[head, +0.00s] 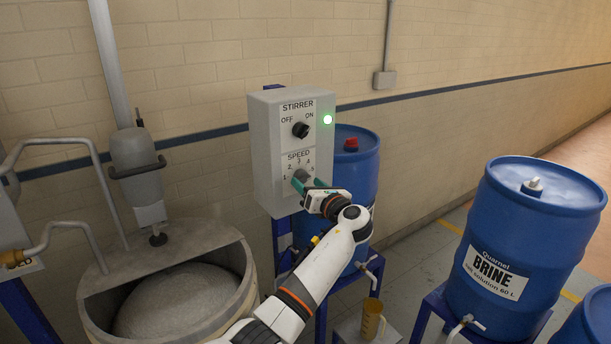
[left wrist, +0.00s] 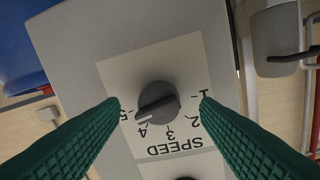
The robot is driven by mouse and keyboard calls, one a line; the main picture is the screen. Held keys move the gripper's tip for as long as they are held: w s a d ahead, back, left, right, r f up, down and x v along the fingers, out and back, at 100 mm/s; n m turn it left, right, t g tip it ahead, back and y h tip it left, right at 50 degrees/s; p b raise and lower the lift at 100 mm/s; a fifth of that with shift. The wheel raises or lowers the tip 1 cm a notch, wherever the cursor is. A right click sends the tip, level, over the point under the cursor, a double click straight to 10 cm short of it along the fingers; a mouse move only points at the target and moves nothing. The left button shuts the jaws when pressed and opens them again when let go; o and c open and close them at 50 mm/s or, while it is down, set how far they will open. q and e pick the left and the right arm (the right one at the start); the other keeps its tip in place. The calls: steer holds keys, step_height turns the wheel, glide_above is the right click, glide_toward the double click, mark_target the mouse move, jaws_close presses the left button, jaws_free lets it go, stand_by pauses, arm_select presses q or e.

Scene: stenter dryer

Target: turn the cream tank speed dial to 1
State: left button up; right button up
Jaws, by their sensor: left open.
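A grey control box (head: 265,150) labelled STIRRER carries a SPEED dial, mostly hidden in the head view by my left gripper (head: 303,184). In the left wrist view, seen upside down, the round dark grey speed dial (left wrist: 158,101) has a white pointer line aimed between 4 and 5. The numbers 1 to 5 stand around it. My left gripper (left wrist: 160,102) is open, with one green finger on each side of the dial. Gaps show between the fingers and the dial. A tank (head: 244,292) with pale contents stands left of the box. My right gripper is not in view.
A stirrer motor (head: 137,165) stands over the tank. Blue drums, one marked BRINE (head: 520,235), stand to the right. A jug (head: 372,318) stands low below the box.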

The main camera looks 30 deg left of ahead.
arm_select(q)
steer(key=shift+x, duration=1.05)
steer(key=c, duration=1)
steer(key=shift+o, duration=0.2)
